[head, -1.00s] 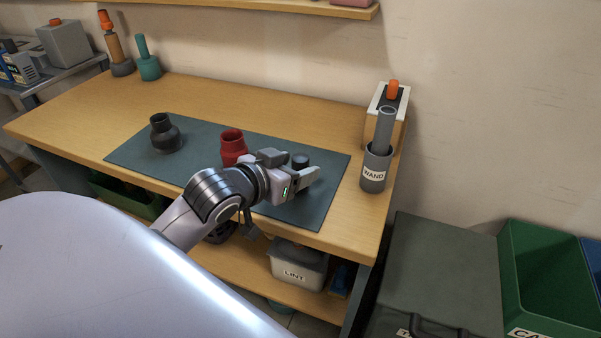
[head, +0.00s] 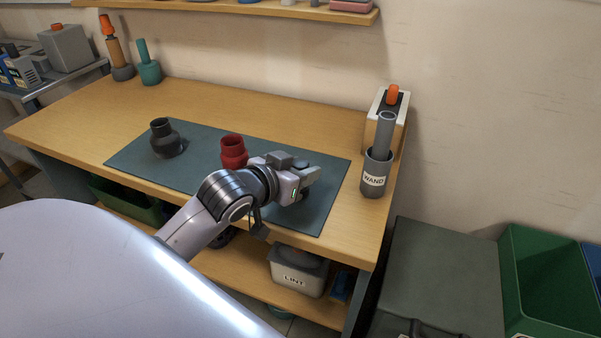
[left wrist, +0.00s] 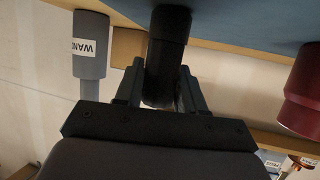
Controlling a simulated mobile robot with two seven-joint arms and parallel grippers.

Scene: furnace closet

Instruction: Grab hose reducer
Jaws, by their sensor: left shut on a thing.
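Three reducer-shaped fittings are on the dark mat (head: 205,178). A black one (head: 166,139) stands at the mat's left and a red one (head: 233,152) near its middle. A dark grey one (head: 301,164) is at the mat's right, mostly hidden by my gripper. My left gripper (head: 306,177) is shut on this dark fitting. The left wrist view shows the dark fitting (left wrist: 170,40) between the two fingers (left wrist: 160,88), with the red one (left wrist: 303,95) off to the right. I cannot tell whether the held fitting touches the mat. My right gripper is not in view.
A grey cup labelled WAND (head: 374,176) holds a grey tube at the bench's right end. A beige block with an orange top (head: 399,112) stands behind it. Orange and teal tools (head: 148,65) stand at the back left. A green bin (head: 545,275) is on the right.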

